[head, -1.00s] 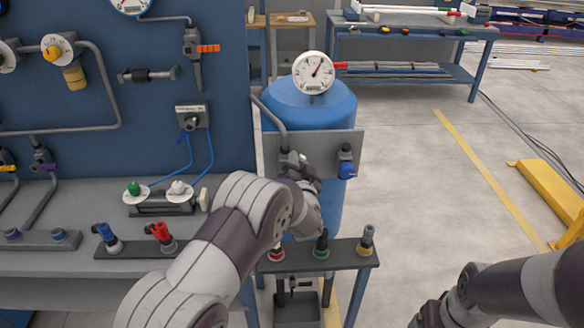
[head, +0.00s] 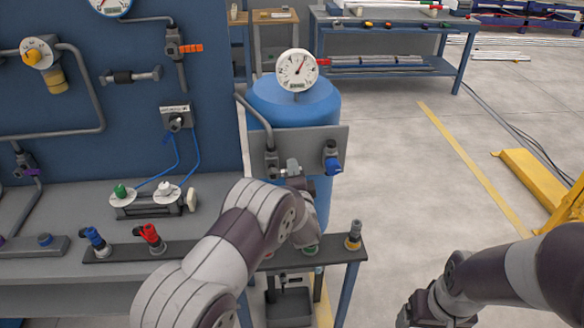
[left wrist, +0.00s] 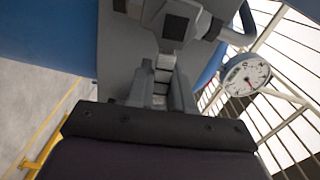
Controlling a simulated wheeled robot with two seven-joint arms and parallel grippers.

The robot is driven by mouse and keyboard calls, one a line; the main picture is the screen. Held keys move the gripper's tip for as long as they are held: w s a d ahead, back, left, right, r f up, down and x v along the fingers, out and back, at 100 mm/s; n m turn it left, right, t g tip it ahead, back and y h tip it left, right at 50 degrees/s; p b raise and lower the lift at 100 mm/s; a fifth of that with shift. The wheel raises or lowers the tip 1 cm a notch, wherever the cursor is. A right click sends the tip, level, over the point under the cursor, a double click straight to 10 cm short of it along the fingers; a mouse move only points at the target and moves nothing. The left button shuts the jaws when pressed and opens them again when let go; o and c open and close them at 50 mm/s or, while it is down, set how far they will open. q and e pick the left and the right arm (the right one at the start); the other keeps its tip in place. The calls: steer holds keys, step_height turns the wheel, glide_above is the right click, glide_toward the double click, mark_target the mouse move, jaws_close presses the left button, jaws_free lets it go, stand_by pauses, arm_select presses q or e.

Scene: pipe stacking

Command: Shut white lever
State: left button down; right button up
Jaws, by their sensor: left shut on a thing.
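In the head view a grey plate (head: 312,138) on the blue tank carries two valves. The right one has a blue lever (head: 332,163); the left valve (head: 271,163) is grey. My left gripper (head: 291,169) is at the left valve, in front of the plate. In the left wrist view my left gripper (left wrist: 160,92) is shut on a narrow pale piece (left wrist: 165,68), the white lever, below the valve body (left wrist: 175,27). The fingers cover much of the lever. My right gripper (head: 424,308) is low at the right, away from the valves; its fingers are unclear.
The blue tank (head: 296,101) has a round gauge (head: 297,70) on top. A narrow shelf (head: 335,243) with several coloured knobs stands below. The blue panel and grey bench (head: 75,198) are at left. Open floor lies right, with a yellow frame (head: 535,178).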

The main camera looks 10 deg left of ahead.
arm_select(q)
steer(key=shift+f+m, duration=0.4)
steer(key=shift+m, duration=0.3)
steer(key=shift+f, duration=0.1)
steer(key=c, duration=1.1)
jaws_free()
steer(key=b+v, duration=0.1)
steer(key=v, duration=1.1)
steer(key=shift+s, duration=0.4)
steer(key=shift+d, duration=0.15)
